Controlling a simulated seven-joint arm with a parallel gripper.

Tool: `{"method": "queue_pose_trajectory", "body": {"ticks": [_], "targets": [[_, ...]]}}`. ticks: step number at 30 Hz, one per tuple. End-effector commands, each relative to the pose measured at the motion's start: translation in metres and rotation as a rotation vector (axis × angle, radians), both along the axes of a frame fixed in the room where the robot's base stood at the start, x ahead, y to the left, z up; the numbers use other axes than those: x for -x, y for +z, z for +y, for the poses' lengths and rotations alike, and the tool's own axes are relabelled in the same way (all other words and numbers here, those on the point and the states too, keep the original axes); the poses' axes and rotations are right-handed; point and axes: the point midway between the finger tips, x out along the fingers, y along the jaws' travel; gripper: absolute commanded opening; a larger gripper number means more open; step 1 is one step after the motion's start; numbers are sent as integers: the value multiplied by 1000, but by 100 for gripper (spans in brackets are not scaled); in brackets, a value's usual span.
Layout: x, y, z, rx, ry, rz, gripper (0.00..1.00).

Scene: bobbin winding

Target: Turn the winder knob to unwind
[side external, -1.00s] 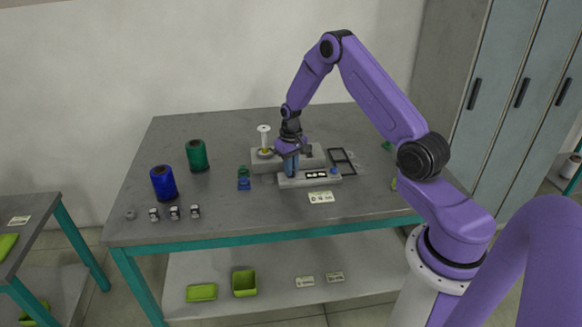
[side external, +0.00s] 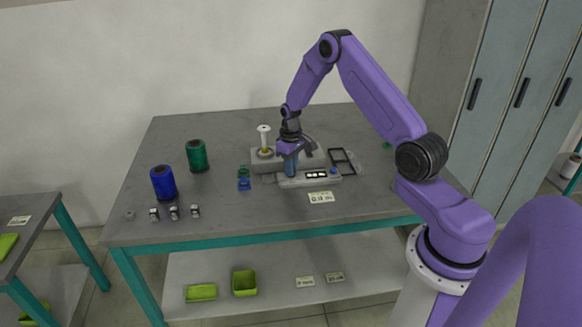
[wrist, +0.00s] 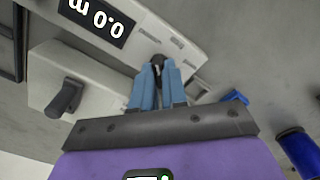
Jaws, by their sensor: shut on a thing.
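The winder unit (side external: 308,181) is a low pale block on the table. Its display (wrist: 95,17) shows upside down in the wrist view and seems to read 0.0 m. My gripper (wrist: 158,72) has its blue fingers pointing down, shut on a small dark knob (wrist: 157,61) at the unit's left end. The fingers hide most of the knob. In the side view my gripper (side external: 290,167) stands over that same end and hides the knob fully. Behind it a grey block (side external: 262,165) carries an upright pale spool (side external: 264,138).
A green spool (side external: 197,157) and a blue spool (side external: 163,183) stand at the left. Small blue (side external: 243,184) and green (side external: 243,171) pieces lie left of the winder. A black frame (side external: 343,161) lies to the right. A label card (side external: 321,197) lies in front.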

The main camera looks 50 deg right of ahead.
Motion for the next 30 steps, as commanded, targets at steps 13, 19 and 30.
{"method": "queue_pose_trajectory", "body": {"ticks": [13,19,30], "targets": [[0,1,0,1,2,0,38],[-1,17,0,2,1,-3,38],[-1,93,0,3,2,-6,38]]}}
